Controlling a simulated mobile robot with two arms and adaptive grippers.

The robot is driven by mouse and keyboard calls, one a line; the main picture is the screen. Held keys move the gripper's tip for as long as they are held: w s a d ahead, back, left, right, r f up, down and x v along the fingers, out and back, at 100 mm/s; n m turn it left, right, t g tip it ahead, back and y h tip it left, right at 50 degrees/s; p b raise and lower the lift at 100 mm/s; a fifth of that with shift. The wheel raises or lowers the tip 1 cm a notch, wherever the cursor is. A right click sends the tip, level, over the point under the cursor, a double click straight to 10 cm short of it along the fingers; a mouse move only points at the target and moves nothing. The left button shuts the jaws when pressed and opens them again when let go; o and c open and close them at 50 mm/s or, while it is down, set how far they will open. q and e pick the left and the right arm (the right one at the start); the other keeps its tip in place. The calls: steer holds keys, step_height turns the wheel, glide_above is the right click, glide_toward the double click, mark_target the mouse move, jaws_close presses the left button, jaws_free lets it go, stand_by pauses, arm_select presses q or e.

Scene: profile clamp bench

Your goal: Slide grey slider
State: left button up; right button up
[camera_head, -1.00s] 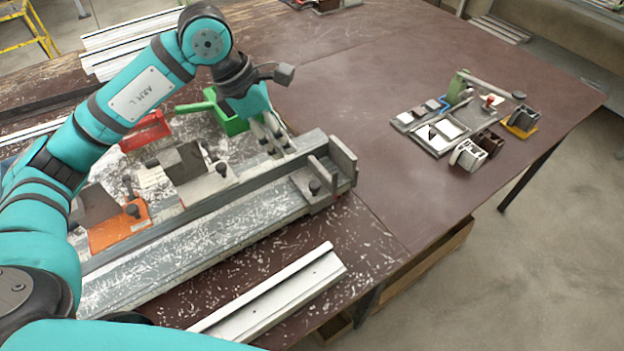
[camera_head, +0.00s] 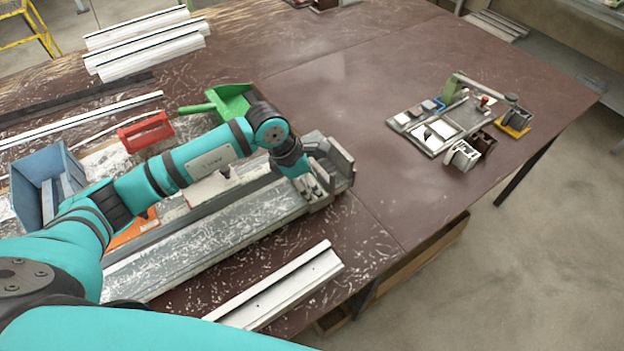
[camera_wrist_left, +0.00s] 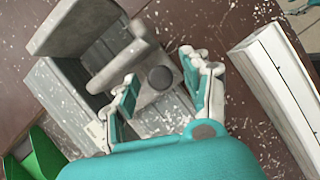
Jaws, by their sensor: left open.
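The grey slider (camera_wrist_left: 152,112) is a pale grey block with a dark round knob (camera_wrist_left: 160,77), at the right end of the long metal clamp rail (camera_head: 215,232). In the head view my arm partly hides it. My left gripper (camera_head: 314,192) is over this end of the rail, pointing down. In the left wrist view, the open fingers (camera_wrist_left: 161,70) stand on either side of the knob, one left and one right; whether they touch it is unclear. An upright grey end plate (camera_wrist_left: 75,28) and a bar stand just beyond the slider. My right gripper is not visible.
A white profile (camera_head: 280,288) lies in front of the rail. A green dustpan (camera_head: 232,103), a red holder (camera_head: 145,131) and a blue bin (camera_head: 36,178) are behind it. A tray of small parts (camera_head: 440,132) is at right. The middle tabletop is clear.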

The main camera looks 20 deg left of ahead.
arm_select(q)
jaws_close()
stand_by(0.4)
